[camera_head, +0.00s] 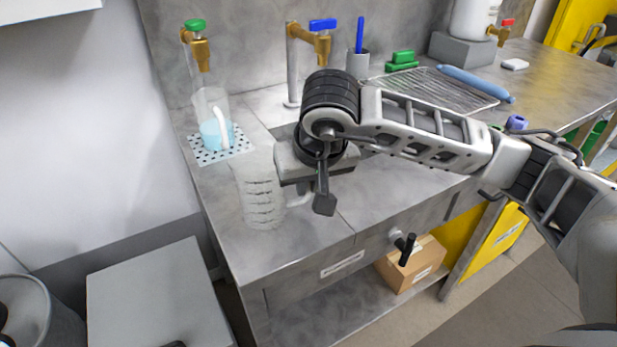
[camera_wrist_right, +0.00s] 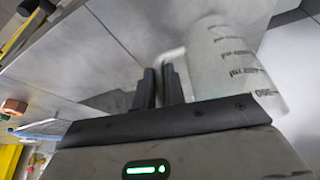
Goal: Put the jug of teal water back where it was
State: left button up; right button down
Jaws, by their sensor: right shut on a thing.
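A clear jug with teal water (camera_head: 215,132) low inside it stands on a perforated mat (camera_head: 221,157) under the green-handled tap at the back left. A second clear jug with graduation marks (camera_head: 262,198) is at the left front of the counter; I see no teal in it. It also shows in the wrist view (camera_wrist_right: 232,68), at the right. My right gripper (camera_head: 303,195) is at this jug's right side, shut on its handle. The fingers (camera_wrist_right: 163,85) close around the handle in the wrist view. I cannot tell whether this jug touches the counter. My left gripper is not in view.
The green-handled tap (camera_head: 196,45) rises behind the mat. A blue-handled tap (camera_head: 318,40) stands behind my right arm. The counter front between the jugs and drawer is clear.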

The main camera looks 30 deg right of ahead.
jog(key=shift+f, duration=0.1)
jog(key=c, duration=1.5)
grip_release()
jog(key=shift+o, duration=0.2)
jog(key=shift+r, duration=0.3)
jog(key=v, duration=1.1)
jog(key=shift+s+r+b, duration=0.2)
jog(key=shift+r+b, duration=0.1)
jog(key=shift+b, duration=0.1)
jog(key=shift+a, duration=0.1)
